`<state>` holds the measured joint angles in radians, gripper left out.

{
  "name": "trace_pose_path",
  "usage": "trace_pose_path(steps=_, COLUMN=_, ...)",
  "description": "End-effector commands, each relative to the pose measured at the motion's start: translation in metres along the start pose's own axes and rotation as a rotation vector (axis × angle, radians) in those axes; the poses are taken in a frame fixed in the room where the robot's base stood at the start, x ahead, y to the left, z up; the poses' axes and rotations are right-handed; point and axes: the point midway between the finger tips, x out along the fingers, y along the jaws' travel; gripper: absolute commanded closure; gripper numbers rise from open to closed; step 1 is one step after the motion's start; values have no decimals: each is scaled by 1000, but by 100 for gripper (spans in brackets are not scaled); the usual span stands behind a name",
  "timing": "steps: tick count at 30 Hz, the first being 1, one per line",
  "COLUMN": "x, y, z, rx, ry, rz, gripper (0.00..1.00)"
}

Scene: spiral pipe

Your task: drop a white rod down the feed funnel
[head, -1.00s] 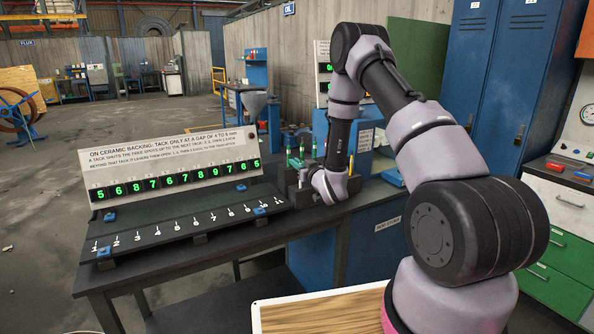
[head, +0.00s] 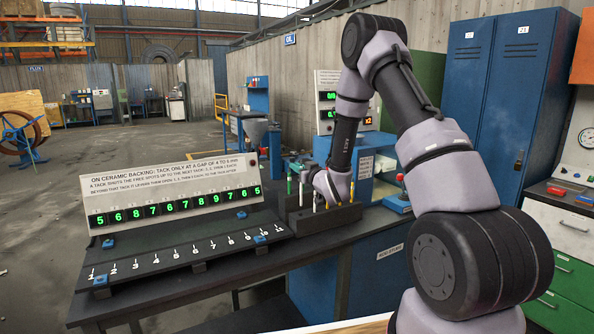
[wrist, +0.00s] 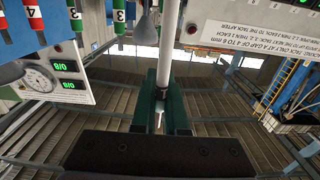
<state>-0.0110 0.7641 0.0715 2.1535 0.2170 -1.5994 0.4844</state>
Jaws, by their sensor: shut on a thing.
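My gripper (wrist: 162,110) is shut on a white rod (wrist: 166,52) in the wrist view. Its green fingers hold the rod, which runs up and out of the top of the picture. A grey cone (wrist: 147,24) that looks like the feed funnel is beyond the rod, just to its left and apart from it. In the head view my wrist is low over the dark rack (head: 328,216) at the bench's right end. The fingertips are hard to make out there.
Banded rods stand in the rack, and a green-banded one (head: 301,189) is at its left. A numbered black plate (head: 180,248) and a display board (head: 170,190) fill the bench to the left. Blue lockers (head: 500,105) stand behind my arm at right.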

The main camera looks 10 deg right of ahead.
Motion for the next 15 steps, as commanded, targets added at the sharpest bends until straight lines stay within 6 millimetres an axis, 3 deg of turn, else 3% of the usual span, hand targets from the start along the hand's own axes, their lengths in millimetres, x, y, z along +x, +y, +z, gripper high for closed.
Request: trace_pose_path(steps=15, x=0, y=0, z=-33, rx=0, ry=2, rz=0, gripper=100)
